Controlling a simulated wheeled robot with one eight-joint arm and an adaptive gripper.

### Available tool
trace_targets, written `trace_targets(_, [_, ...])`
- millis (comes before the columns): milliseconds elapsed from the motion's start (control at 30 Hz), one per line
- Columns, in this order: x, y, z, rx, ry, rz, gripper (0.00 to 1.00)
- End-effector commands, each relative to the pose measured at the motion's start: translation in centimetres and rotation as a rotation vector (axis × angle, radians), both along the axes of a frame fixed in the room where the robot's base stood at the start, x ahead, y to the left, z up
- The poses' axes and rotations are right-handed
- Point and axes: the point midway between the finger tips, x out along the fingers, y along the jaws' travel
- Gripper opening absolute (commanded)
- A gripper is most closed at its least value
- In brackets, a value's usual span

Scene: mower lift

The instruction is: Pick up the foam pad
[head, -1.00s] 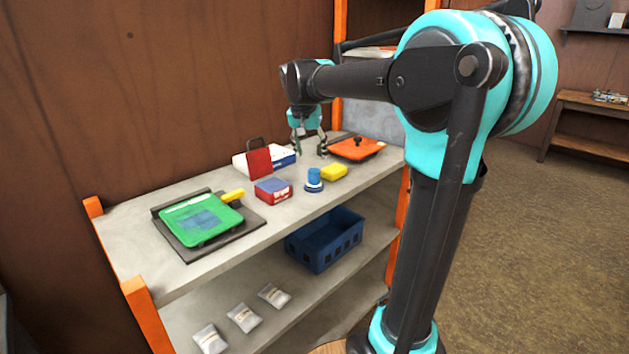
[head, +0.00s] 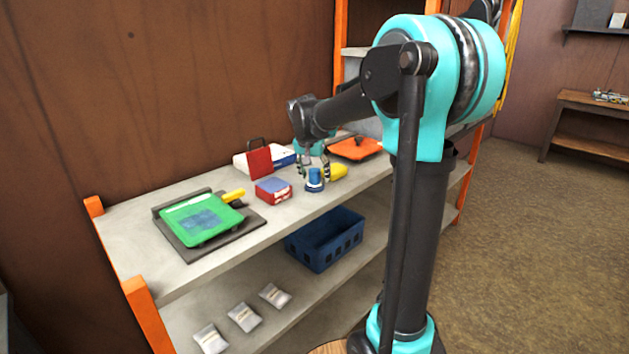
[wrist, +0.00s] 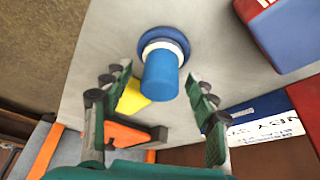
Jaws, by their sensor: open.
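A round blue piece with a flat blue base, a white ring and an upright blue knob (head: 315,177) stands on the shelf top; it may be the foam pad. It also shows in the wrist view (wrist: 161,76), between and beyond the fingertips. My gripper (head: 313,169) is open and empty, pointing down just behind and above this piece. In the wrist view the two fingers of my gripper (wrist: 156,82) are apart on either side of the knob; contact cannot be told. A yellow block (head: 339,172) lies right beside it, partly hidden by the left finger in the wrist view (wrist: 134,97).
A red-and-blue box (head: 273,192) stands close on the left. Behind are a white-and-blue box (head: 283,154), an upright red piece (head: 259,161) and an orange item (head: 355,149). A green case (head: 200,220) lies far left. A blue crate (head: 325,240) sits on the lower shelf.

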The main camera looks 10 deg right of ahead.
Motion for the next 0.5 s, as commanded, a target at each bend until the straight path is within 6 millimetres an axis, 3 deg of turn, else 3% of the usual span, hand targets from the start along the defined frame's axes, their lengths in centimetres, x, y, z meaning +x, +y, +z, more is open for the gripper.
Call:
trace_targets(67, [-0.01,-0.01,0.02,0.000,0.000,0.000,0.58])
trace_targets(500, [-0.02,0.00,0.05,0.000,0.000,0.000,0.05])
